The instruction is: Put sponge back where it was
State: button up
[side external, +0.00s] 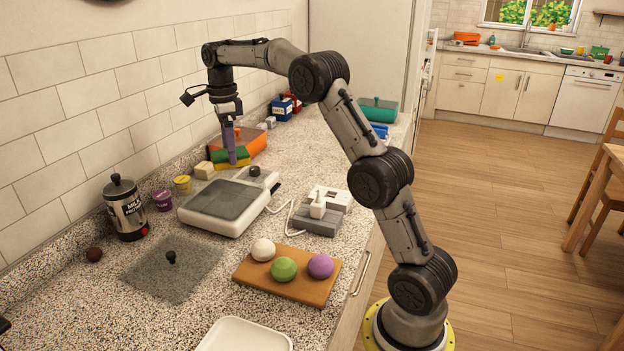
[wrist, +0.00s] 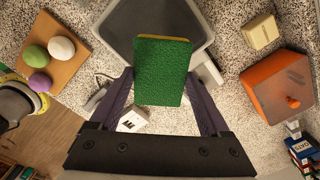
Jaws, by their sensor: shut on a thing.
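The sponge, green on its broad face with a yellow layer at the edge, is in the side view (side external: 232,163) and the wrist view (wrist: 163,70). My gripper (side external: 231,152) points down near the tiled wall and is shut on it. In the wrist view my gripper's two purple fingers (wrist: 160,78) sit against the sponge's left and right edges. The sponge is behind the grey-and-white appliance (side external: 225,207) in the side view, low over the counter. I cannot tell whether its underside touches the counter.
A cream block (side external: 204,170) and an orange container (side external: 251,142) stand close to the sponge. A board (side external: 288,290) holds three balls.

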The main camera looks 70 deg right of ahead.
jog(key=s+d+m, duration=0.3)
jog(key=s+d, duration=0.1)
jog(key=s, duration=0.5)
jog(key=s+d+m, duration=0.3)
jog(key=s+d, duration=0.2)
jog(key=s, duration=0.5)
jog(key=s+d+m, duration=0.3)
jog(key=s+d, duration=0.1)
jog(key=s, duration=0.5)
jog(key=w+d+f, duration=0.2)
jog(key=d+f, duration=0.1)
jog(key=w+d+f, duration=0.2)
jog(key=d+f, duration=0.1)
jog(key=d, duration=0.1)
jog(key=w+d+f, duration=0.2)
jog(key=d+f, duration=0.1)
jog(key=d, duration=0.1)
jog(key=shift+w+d+f, duration=0.2)
jog(key=shift+d+f, duration=0.05)
jog(key=shift+w+d+f, duration=0.1)
jog(key=shift+d+f, duration=0.05)
jog(key=shift+f, duration=0.15)
jog(key=shift+w+d+f, duration=0.1)
jog(key=shift+f, duration=1.55)
jog(key=o, duration=1)
jog(key=shift+f, duration=0.15)
